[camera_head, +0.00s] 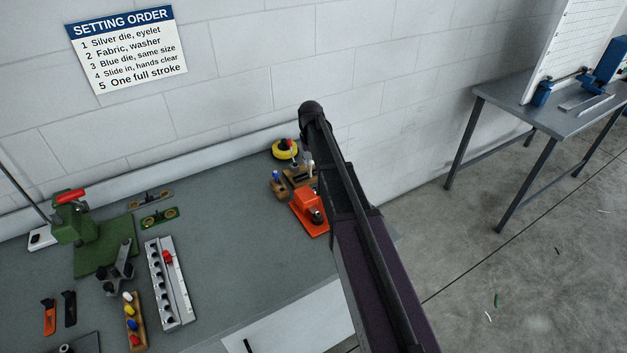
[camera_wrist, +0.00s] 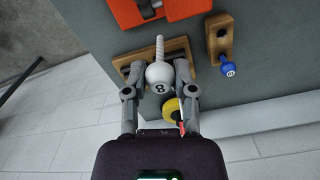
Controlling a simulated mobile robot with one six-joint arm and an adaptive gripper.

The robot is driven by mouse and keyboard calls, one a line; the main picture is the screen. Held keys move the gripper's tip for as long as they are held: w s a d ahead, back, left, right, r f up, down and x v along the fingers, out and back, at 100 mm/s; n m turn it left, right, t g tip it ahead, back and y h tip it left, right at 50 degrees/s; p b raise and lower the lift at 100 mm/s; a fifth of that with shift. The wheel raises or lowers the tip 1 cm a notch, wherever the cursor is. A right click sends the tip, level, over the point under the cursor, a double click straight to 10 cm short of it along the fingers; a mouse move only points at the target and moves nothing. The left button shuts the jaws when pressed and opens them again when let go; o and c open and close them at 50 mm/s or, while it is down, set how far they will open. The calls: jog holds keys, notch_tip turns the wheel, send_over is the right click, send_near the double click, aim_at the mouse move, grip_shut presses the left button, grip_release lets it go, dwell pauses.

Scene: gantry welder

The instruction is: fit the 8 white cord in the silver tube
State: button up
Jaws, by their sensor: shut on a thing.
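The white cord piece (camera_wrist: 160,76) has a round white end marked 8 and a ribbed white stem. My gripper (camera_wrist: 158,70) is shut on the round end, one finger on each side. The stem points away from me, over or in a small wooden holder (camera_wrist: 178,47); I cannot tell whether it is clear of it. In the head view the holder (camera_head: 298,178) is at the back right of the bench, partly behind my arm. I cannot single out the silver tube; a silver-grey rail with a row of holes (camera_head: 157,285) lies on the bench at left.
An orange device (camera_head: 312,212) and a wooden block with a blue-ended piece (camera_wrist: 228,69) stand close by. A yellow ring (camera_head: 285,149) is behind. A green press (camera_head: 75,220) and a rack of coloured knobs (camera_head: 130,325) are left. The bench middle is clear.

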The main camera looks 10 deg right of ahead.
jog(key=shift+w+a, duration=0.15)
jog(key=shift+w, duration=0.05)
jog(key=shift+s, duration=0.1)
jog(key=s+r+p, duration=0.1)
jog(key=s, duration=1.2)
jog(key=shift+f, duration=0.15)
jog(key=shift+f+b, duration=2.55)
jog(key=shift+b, duration=0.15)
jog(key=shift+f+b, duration=2.15)
jog(key=shift+f, duration=0.05)
jog(key=o, duration=0.8)
jog(key=shift+o, duration=0.2)
